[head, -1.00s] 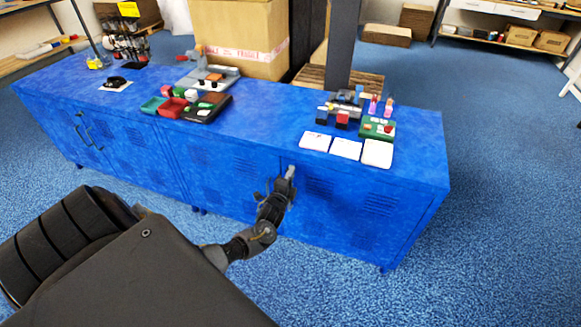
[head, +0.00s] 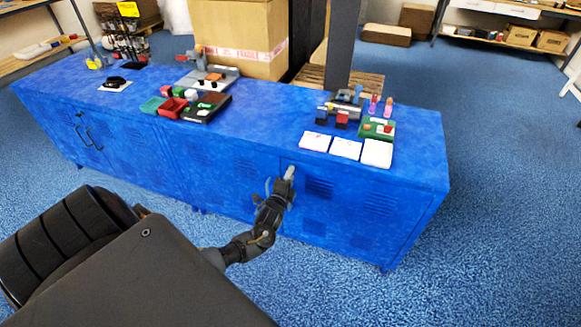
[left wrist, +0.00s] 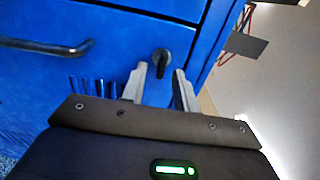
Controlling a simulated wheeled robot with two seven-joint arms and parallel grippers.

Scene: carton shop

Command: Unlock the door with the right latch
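The blue locker cabinet (head: 225,165) stands in front of me, with vented doors. In the left wrist view a small black latch (left wrist: 160,60) sticks out of the blue door face (left wrist: 110,25). A dark bar handle (left wrist: 50,47) is to its left. My left gripper (head: 286,178) is at the cabinet front, by the upper part of the right-hand section. In the left wrist view its fingers (left wrist: 161,78) are open, with the latch at the gap between the tips. I cannot tell whether they touch it. The head view hides this latch behind the gripper. My right gripper is not in view.
Two dark handles (head: 93,138) are on the left doors. Blue floor is free at the right.

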